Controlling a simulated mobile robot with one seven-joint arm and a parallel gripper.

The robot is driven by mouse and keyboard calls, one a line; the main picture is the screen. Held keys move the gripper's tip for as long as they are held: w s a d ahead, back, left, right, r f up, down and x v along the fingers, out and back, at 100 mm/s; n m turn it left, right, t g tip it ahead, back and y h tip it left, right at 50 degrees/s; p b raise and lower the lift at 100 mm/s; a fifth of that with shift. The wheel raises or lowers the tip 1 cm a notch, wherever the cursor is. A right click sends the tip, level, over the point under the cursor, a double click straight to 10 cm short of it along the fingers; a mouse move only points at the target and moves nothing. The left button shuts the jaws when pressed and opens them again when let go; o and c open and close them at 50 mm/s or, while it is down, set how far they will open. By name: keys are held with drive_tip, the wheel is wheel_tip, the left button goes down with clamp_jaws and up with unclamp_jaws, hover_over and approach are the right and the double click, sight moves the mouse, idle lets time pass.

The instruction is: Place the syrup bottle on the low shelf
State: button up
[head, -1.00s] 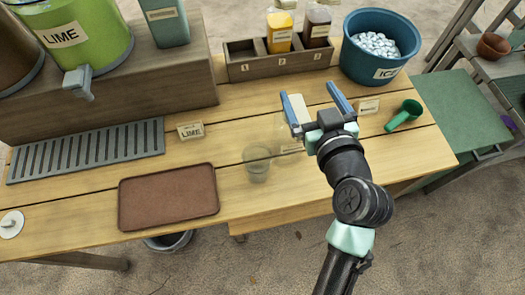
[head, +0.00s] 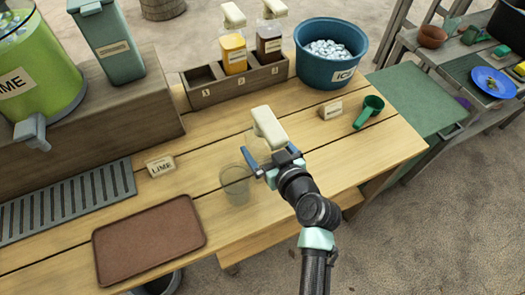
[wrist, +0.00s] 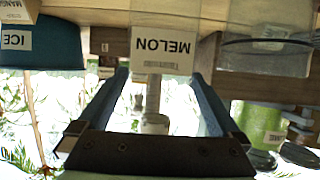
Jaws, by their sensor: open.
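The syrup bottle is clear with a cream pump top (head: 268,127) and stands on the wooden counter. In the wrist view, which is upside down, its white MELON label (wrist: 162,50) faces me. My gripper (head: 262,158) is low over the counter at the bottle, partly hiding its body in the head view. In the wrist view my open fingers (wrist: 160,75) lie on either side of the bottle's neck, with gaps showing. I cannot tell which surface is the low shelf; a green board (head: 430,100) sits lower than the counter, to the right.
A clear cup (head: 235,184) stands just left of my gripper. A brown tray (head: 150,238) lies at front left. Behind are a wooden rack (head: 215,92) with two syrup bottles and an empty left slot, and a blue ice bucket (head: 330,70). A green scoop (head: 369,111) lies to the right.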

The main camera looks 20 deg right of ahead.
drive_tip(key=x, duration=0.4)
drive_tip(key=shift+w+f, duration=0.2)
drive_tip(key=shift+w, duration=0.15)
drive_tip(key=shift+r, duration=0.1)
drive_tip(key=c, duration=1.3)
